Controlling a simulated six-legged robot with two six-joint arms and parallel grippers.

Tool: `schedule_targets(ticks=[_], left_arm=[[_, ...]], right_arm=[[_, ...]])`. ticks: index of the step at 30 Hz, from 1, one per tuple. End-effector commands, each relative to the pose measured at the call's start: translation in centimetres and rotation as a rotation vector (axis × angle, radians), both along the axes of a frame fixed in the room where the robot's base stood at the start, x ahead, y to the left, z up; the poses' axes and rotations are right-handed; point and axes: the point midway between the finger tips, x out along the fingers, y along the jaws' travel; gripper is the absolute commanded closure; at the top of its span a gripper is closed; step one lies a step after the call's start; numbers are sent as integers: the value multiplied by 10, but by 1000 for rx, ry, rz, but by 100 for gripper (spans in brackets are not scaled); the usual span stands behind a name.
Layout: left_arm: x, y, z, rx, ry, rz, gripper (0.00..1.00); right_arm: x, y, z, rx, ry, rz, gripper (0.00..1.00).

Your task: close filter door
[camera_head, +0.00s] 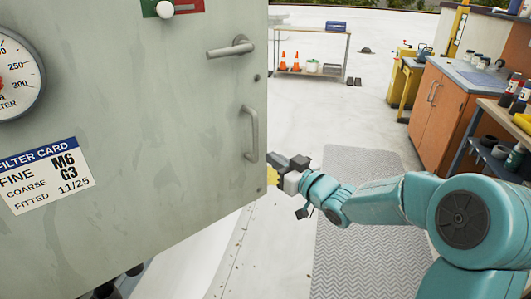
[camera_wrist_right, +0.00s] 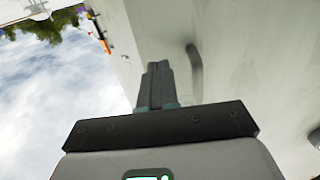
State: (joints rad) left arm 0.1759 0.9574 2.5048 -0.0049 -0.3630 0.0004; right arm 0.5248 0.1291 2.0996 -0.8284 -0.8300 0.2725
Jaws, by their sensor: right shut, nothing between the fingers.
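The filter door (camera_head: 150,150) is a large grey-green panel filling the left of the head view. It stands open, its free edge toward the middle of the picture. It carries a lever handle (camera_head: 231,47) near the top and a vertical pull handle (camera_head: 250,133) below. My right gripper (camera_head: 272,160) is at the door's free edge, just below and right of the pull handle. In the right wrist view its fingers (camera_wrist_right: 157,80) are together and empty, with the door face and pull handle (camera_wrist_right: 194,70) to their right. I cannot tell whether they touch the door. My left gripper is not visible.
A gauge (camera_head: 15,75) and a filter card (camera_head: 42,175) are on the door. A grey mat (camera_head: 352,240) lies on the pale floor. A wooden cabinet (camera_head: 440,105) stands at the right, and a shelf table (camera_head: 312,50) with cones is at the back.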

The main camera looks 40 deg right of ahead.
Motion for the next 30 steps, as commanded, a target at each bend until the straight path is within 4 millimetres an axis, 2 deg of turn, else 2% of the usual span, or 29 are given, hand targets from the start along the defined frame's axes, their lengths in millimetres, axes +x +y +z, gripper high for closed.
schedule_targets(ticks=[3,7,23,30], left_arm=[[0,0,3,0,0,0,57],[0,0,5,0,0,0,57],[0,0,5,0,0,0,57],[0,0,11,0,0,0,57]], right_arm=[[20,3,1,1,0,3,100],[33,3,0,0,0,3,100],[42,3,0,1,1,5,100],[60,5,1,0,1,24,100]])
